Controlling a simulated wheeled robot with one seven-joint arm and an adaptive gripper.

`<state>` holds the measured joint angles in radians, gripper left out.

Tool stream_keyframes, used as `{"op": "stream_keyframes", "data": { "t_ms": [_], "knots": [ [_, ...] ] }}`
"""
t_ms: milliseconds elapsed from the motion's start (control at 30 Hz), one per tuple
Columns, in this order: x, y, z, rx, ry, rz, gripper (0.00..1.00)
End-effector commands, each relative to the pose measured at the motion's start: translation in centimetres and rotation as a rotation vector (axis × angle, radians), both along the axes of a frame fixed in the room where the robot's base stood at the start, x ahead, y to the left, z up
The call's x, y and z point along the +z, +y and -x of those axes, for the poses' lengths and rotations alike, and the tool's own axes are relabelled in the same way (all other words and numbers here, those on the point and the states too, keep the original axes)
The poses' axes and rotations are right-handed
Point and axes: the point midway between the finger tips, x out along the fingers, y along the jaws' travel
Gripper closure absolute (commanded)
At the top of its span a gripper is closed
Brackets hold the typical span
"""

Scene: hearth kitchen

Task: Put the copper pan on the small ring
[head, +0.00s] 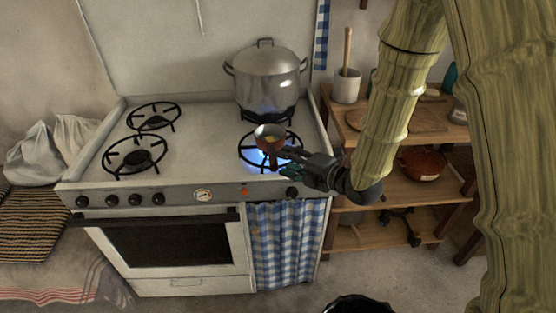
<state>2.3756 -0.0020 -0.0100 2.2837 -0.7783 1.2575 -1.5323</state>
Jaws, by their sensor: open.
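The small copper pan (268,131) is at the front right ring (292,160), where a blue flame burns. Its handle points toward the front of the stove. I cannot tell whether its base rests on the grate. My gripper (280,161) is open, reaching in from the right with its fingers close beside the pan's handle. Whether they touch it is not clear. The back left ring (153,116) looks smaller than the front left ring (135,156). Both are empty and show no flame.
A large lidded steel pot (266,78) stands on the back right ring over a blue flame. A wooden shelf unit (440,188) with a utensil crock (346,86) and a red pot (423,163) stands right of the stove. The stove top's left half is free apart from the grates.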

Motion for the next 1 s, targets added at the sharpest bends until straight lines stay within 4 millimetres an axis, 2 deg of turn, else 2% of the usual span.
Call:
{"op": "stream_keyframes", "data": {
  "t_ms": [200,333,700,767,867,1000],
  "knots": [
    [0.8,-2.4,2.6,-0.001,0.001,0.001,0.58],
    [1.2,-3.3,3.5,0.0,-0.001,0.001,0.58],
    [1.1,-3.9,4.2,-0.006,0.013,-0.004,0.58],
    [0.2,-4.1,4.3,-0.025,0.047,-0.016,0.58],
    [-2.9,-4.7,4.7,-0.096,0.167,-0.058,0.58],
    [-9.7,-6.2,6.6,-0.275,0.433,-0.158,0.58]
  ]
}}
